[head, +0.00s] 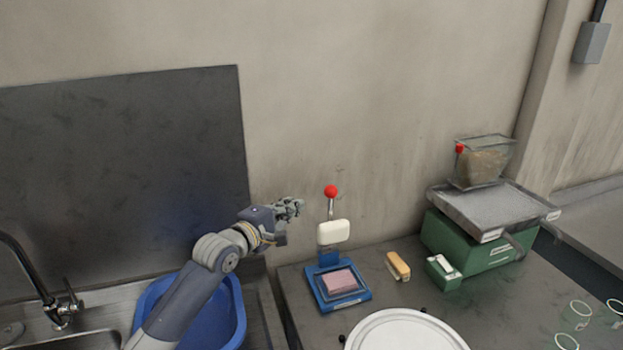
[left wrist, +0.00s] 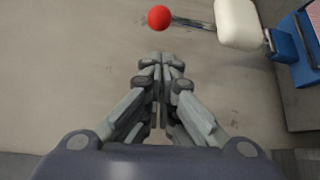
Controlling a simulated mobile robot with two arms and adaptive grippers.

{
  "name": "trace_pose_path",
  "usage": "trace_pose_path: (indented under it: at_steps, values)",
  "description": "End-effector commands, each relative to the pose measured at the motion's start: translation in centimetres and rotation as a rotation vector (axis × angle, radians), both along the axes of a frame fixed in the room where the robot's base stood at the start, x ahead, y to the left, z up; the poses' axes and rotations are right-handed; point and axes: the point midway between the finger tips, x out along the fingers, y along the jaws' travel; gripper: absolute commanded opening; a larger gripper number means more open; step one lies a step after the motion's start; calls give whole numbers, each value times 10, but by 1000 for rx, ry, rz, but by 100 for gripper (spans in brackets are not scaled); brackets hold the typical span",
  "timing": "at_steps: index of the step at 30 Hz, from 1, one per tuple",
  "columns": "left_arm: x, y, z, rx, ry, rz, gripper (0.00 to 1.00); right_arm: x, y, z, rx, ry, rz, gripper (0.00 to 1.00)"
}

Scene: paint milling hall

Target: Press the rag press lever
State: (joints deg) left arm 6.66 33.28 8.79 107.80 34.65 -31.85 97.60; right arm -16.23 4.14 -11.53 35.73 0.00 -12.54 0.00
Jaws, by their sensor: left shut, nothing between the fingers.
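The rag press stands on the dark counter, with a blue base (head: 326,303), a white pressing block (head: 333,233) and a lever topped by a red ball (head: 331,191). A folded pink rag (head: 339,283) lies on the base under the raised block. The lever stands up. My left gripper (head: 298,207) is shut and empty, a little left of the lever and apart from it. In the left wrist view, the closed fingertips (left wrist: 162,60) point toward the red ball (left wrist: 159,18), with the white block (left wrist: 238,24) to the right. My right gripper is not in view.
A blue tub (head: 233,315) sits in the sink area below my left arm. Right of the press are a brush (head: 398,266), a small green-and-white box (head: 443,272) and a green machine (head: 470,247). A white round lid (head: 405,332) is in front. The wall is close behind.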

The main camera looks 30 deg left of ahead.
Motion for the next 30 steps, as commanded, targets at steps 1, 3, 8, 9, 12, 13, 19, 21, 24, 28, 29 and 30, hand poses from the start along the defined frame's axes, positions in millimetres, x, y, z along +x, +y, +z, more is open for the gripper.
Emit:
trace_pose_path:
  at_steps: [1,3,8,9,12,13,19,21,24,28,29,30]
  values:
    - [0,0,0,0,1,-1,0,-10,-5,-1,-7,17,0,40]
    - [0,0,0,0,1,-1,0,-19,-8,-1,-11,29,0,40]
    - [0,0,0,0,1,0,0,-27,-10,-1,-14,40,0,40]
    - [0,0,0,0,1,0,0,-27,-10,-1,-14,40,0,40]
    - [1,0,0,0,0,0,0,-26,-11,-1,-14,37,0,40]
    - [1,0,0,-1,0,0,0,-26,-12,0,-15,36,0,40]
    - [21,-1,1,-1,0,0,0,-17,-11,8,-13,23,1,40]
    - [32,-1,0,-1,1,0,0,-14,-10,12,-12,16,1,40]
    - [49,-2,-2,-1,1,1,0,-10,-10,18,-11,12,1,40]
    - [69,-3,-4,-1,0,1,0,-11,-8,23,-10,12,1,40]
    - [73,-3,-5,0,0,0,0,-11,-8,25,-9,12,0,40]
    - [78,-3,-5,0,0,1,0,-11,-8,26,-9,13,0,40]
